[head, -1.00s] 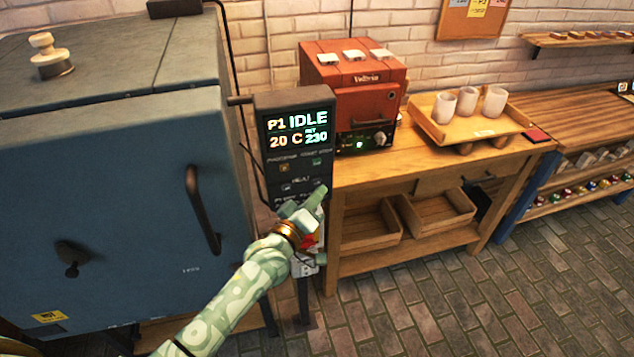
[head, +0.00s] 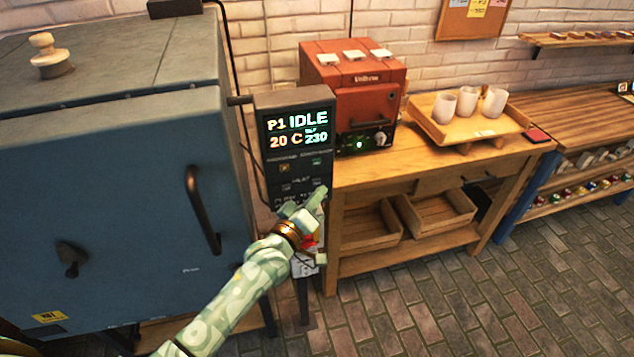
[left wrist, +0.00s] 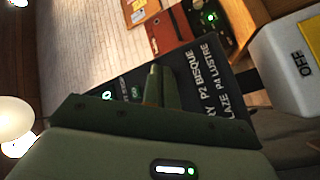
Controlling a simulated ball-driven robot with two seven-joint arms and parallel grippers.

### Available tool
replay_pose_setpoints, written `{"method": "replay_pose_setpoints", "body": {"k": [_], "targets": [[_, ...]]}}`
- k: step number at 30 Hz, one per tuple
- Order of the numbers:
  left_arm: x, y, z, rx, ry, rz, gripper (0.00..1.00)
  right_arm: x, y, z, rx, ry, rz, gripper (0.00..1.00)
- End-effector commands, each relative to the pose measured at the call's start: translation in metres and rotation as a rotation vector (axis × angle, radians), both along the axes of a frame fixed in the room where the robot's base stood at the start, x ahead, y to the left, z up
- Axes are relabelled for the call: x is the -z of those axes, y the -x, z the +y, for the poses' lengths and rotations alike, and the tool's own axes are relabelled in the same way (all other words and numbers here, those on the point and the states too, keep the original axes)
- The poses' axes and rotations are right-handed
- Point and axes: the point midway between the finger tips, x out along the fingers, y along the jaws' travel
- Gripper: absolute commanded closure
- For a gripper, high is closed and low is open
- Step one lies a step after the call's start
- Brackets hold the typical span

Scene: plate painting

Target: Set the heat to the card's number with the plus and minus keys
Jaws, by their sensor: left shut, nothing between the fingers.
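The dark control panel (head: 296,160) stands beside the blue kiln. Its screen (head: 297,131) reads P1 IDLE, 20 C and SET 230. Below it are program and start/stop keys, then the HEAT row with a key at its left (head: 286,188). My left gripper (head: 318,196) is shut and empty at the lower right of the panel, in front of the heat row's right side; I cannot tell whether it touches. In the left wrist view the shut fingers (left wrist: 157,86) lie over the panel (left wrist: 190,95), with P2 BISQUE and P4 LUSTRE lettering. I cannot identify the number card. My right gripper is out of view.
The blue kiln (head: 110,190) with a dark handle fills the left. A wooden table (head: 430,160) to the right bears a small red kiln (head: 355,85) and a tray (head: 420,105) with white cups. The brick floor in front is clear.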

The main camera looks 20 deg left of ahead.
Motion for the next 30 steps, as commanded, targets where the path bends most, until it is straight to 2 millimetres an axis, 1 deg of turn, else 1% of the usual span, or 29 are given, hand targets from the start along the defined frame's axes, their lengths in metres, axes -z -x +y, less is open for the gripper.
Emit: {"method": "replay_pose_setpoints", "body": {"k": [17, 24, 30], "targets": [[-0.0001, -0.0002, 0.0002, 0.0, 0.0, 0.0, 1.0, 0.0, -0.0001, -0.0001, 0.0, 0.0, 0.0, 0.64], [-0.0008, -0.0061, 0.0043, -0.001, -0.001, -0.001, 1.0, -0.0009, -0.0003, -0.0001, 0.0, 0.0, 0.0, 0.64], [-0.0004, -0.0071, 0.0051, 0.0, 0.0, 0.0, 1.0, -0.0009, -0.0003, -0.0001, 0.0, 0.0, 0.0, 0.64]]}}
